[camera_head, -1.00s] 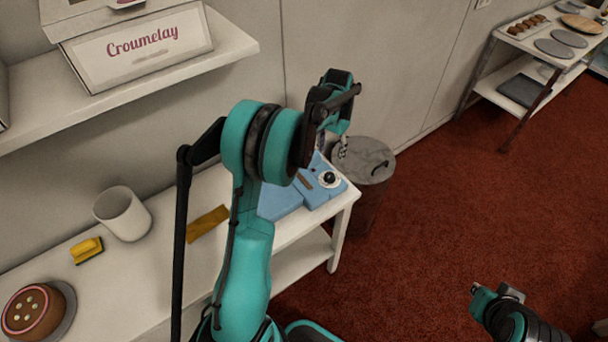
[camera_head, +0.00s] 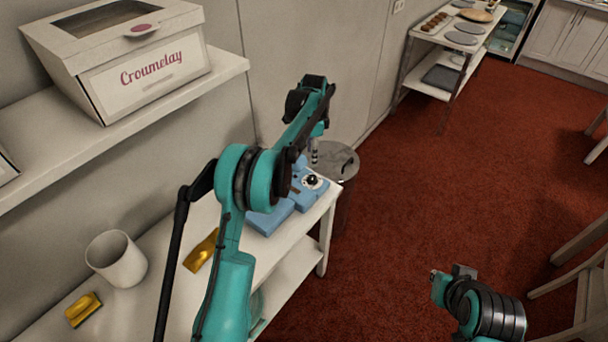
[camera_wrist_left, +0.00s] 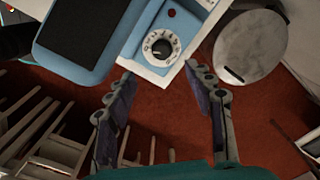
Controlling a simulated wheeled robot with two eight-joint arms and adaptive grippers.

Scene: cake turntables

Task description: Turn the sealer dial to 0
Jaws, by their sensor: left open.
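The blue sealer (camera_head: 270,217) sits at the right end of the white table. Its round dial (camera_head: 312,181), white with a black knob, faces up. In the left wrist view the dial (camera_wrist_left: 160,47) shows small marks around the knob; its number is too small to read. My left gripper (camera_head: 314,156) hangs over the dial area in the head view. My right arm shows at the lower right, but I see no right fingers.
A lidded grey bin (camera_head: 343,168) stands just beyond the table end. A shelf with a cake box (camera_head: 150,70) overhangs.

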